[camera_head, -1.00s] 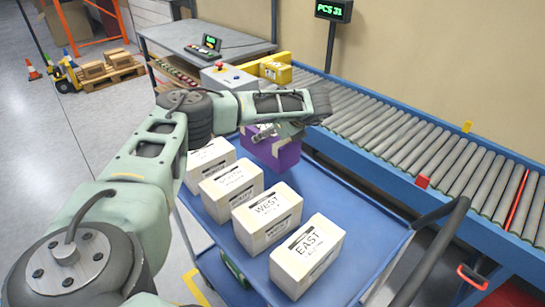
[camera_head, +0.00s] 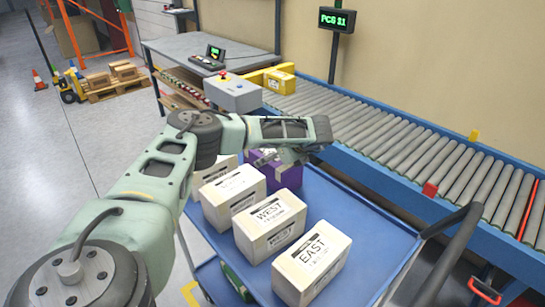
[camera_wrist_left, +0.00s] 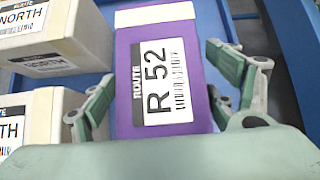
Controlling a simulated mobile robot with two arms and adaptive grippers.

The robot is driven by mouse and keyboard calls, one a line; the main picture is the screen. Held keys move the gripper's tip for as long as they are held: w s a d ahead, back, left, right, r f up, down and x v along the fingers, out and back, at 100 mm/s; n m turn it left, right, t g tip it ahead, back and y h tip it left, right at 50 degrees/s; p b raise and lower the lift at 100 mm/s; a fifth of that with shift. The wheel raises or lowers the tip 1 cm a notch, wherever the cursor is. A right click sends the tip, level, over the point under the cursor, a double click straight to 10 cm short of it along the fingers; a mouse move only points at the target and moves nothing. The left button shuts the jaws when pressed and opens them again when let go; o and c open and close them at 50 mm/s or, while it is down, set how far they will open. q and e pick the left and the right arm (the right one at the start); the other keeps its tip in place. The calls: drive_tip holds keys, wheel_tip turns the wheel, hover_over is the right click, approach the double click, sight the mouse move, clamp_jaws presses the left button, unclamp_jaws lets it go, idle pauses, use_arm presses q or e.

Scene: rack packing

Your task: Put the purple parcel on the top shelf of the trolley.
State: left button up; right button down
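The purple parcel (camera_head: 288,177) is at the far side of the trolley's blue top shelf (camera_head: 370,225), behind the row of white boxes. Its underside is partly hidden, so I cannot tell whether it rests fully on the shelf. In the left wrist view the parcel (camera_wrist_left: 207,105) shows a white label reading R 52. My left gripper (camera_head: 268,157) is over it from above, and its fingers (camera_wrist_left: 160,85) lie on either side of the parcel, close to its edges. I cannot tell whether the pads press on it. My right gripper is not in view.
White boxes marked WEST (camera_head: 270,228), EAST (camera_head: 312,264) and NORTH (camera_wrist_left: 55,35) stand along the shelf's left side. The shelf's right part is clear. A roller conveyor (camera_head: 400,130) runs behind the trolley. The dark trolley handle (camera_head: 445,255) is at right.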

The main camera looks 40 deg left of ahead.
sight(291, 166)
use_arm(q)
drive_tip(key=shift+o, duration=0.4)
drive_tip(key=shift+r, duration=0.1)
drive_tip(key=b+v, duration=0.1)
drive_tip(key=v, duration=1.1)
